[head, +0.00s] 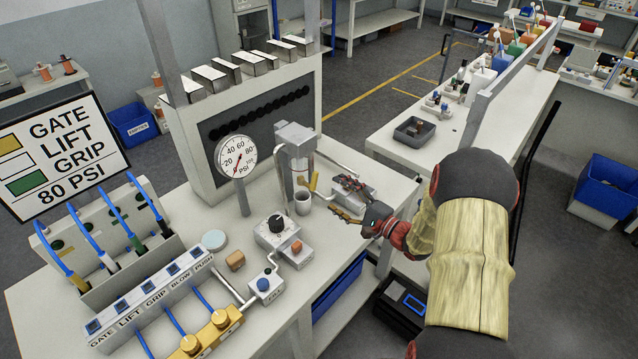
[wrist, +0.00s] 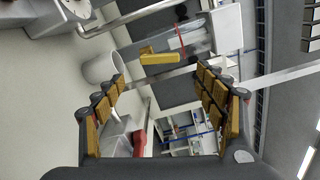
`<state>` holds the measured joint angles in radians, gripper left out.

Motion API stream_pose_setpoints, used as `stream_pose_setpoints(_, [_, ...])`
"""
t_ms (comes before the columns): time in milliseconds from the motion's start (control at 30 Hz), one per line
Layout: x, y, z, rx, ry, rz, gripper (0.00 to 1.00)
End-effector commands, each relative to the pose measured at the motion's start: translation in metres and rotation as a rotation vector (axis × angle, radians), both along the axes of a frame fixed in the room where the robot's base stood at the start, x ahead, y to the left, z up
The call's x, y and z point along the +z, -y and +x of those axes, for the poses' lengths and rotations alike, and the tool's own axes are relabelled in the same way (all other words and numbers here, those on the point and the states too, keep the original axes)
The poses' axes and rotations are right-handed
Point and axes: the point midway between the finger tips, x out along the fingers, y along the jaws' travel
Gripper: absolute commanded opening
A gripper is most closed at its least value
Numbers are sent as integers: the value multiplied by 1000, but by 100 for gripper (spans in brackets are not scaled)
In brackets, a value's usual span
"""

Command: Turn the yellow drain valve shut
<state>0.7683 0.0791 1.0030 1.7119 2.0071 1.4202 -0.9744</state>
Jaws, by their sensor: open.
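The yellow drain valve handle (head: 313,181) hangs at the lower part of a grey filter unit (head: 295,140) on the bench. In the wrist view the yellow handle (wrist: 163,58) lies crosswise, ahead of the fingertips and between them in the picture. My gripper (head: 340,198) is to the right of the handle in the head view, apart from it. In the wrist view my gripper (wrist: 160,78) has its yellow-padded fingers spread with nothing between them. A white cup (head: 303,203) stands below the valve; it shows left of the handle in the wrist view (wrist: 102,68).
A dial box (head: 277,232) and a small orange-topped box (head: 294,250) stand in front of the cup. A pressure gauge (head: 237,157) is to the left. A bent metal tube (wrist: 125,18) crosses the wrist view's top. The bench's right front edge lies under my arm.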

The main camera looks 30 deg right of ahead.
Motion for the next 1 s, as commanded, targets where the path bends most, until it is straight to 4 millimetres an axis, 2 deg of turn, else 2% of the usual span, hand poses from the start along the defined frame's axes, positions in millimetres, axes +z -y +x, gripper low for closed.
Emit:
stream_pose_setpoints(167, [0, -5, 9, 6, 12, -33, 71])
stream_pose_setpoints(600, [0, -26, 66, 7, 10, -31, 71])
stream_pose_setpoints(1000, [1, -28, 73, 5, 10, -29, 71])
